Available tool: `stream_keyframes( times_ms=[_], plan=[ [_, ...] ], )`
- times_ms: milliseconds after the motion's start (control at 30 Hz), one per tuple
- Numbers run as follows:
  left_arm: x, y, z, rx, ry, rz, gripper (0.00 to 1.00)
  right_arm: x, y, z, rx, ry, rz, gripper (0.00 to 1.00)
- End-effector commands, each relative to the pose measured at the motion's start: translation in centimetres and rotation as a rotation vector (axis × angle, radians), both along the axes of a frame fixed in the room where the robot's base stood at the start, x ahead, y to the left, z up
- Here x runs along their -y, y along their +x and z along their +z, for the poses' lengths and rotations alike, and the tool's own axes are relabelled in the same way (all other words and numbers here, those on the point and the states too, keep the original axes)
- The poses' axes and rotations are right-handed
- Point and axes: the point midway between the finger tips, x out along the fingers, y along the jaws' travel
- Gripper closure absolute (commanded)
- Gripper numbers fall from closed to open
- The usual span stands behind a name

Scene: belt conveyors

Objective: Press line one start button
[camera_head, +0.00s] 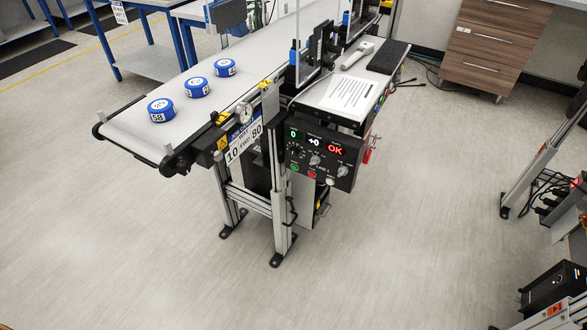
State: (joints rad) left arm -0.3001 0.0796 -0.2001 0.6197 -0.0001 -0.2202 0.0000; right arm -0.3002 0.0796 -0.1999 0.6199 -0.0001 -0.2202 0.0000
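A black control panel (322,155) is mounted on the front end of the conveyor frame. It has a green display reading 0, a white one reading +0 and a red one reading OK. Below the displays are a green button (294,167), a red button (312,175) and several silver knobs. The panel's small lettering is too small to read, so I cannot tell which line it names. Neither of my grippers shows in the view.
Three blue-and-white round tins, one of them (161,110), stand on the conveyor belt (195,125). A side table (315,97) behind the panel holds a printed sheet, a handheld device and a black mat. The floor in front is clear. More equipment (557,287) stands at the right edge.

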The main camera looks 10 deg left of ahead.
Motion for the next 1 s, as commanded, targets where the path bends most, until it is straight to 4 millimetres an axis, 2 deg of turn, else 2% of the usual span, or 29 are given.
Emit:
stream_keyframes(
  times_ms=[33,233,1000],
  plan=[
    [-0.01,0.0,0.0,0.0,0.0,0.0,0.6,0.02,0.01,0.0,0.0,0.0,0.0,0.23],
    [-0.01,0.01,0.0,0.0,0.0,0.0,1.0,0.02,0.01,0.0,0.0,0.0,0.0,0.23],
    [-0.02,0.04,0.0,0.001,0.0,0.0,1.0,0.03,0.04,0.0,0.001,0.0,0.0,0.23]
  ],
)
